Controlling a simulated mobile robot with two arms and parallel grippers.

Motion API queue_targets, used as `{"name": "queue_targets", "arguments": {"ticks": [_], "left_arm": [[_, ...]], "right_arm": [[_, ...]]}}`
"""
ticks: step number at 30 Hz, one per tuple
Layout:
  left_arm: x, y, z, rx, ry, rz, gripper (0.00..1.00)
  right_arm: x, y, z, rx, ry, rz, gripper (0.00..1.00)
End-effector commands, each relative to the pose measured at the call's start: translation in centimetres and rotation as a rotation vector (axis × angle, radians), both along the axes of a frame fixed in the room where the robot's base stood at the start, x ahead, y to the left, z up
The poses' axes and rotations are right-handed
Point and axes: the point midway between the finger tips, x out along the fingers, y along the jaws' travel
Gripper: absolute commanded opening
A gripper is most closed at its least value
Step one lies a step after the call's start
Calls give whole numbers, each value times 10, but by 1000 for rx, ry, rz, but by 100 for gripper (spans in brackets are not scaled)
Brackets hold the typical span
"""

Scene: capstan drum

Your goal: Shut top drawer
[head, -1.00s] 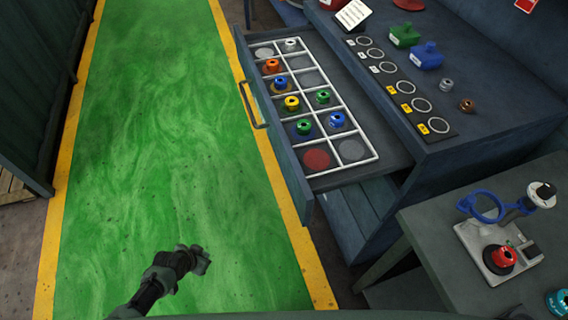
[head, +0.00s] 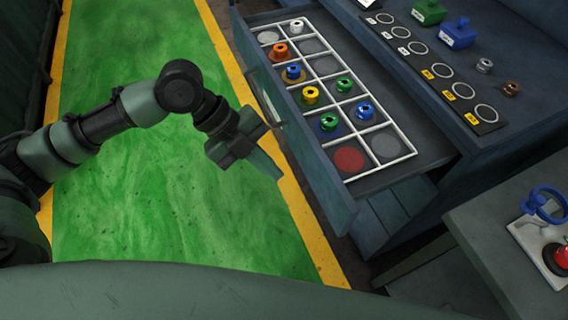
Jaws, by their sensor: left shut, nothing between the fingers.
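The top drawer (head: 346,207) of the blue-grey workbench is pulled out in the head view. A white grid insert in it holds several coloured capstan-like pieces, among them an orange one (head: 281,52), a yellow one (head: 310,95) and a green one (head: 328,122). My left gripper (head: 272,168) is shut and empty, just left of the drawer front, pointing down and to the right. I cannot tell whether it touches the front. My right gripper is not in view.
The bench top (head: 480,50) carries a dark strip with white rings (head: 437,72), green and blue blocks and small metal pieces. A side table (head: 480,225) at lower right holds a blue-ringed device (head: 543,205). The green floor lane (head: 120,210) is open on the left.

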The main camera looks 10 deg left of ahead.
Motion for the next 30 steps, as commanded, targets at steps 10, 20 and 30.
{"name": "queue_targets", "arguments": {"ticks": [10,20,30], "left_arm": [[-4,-46,-57,-4,4,3,0],[17,-79,-64,-2,-1,5,0],[20,-82,-65,-1,-1,6,0]], "right_arm": [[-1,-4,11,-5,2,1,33],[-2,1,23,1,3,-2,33],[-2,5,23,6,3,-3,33]]}}
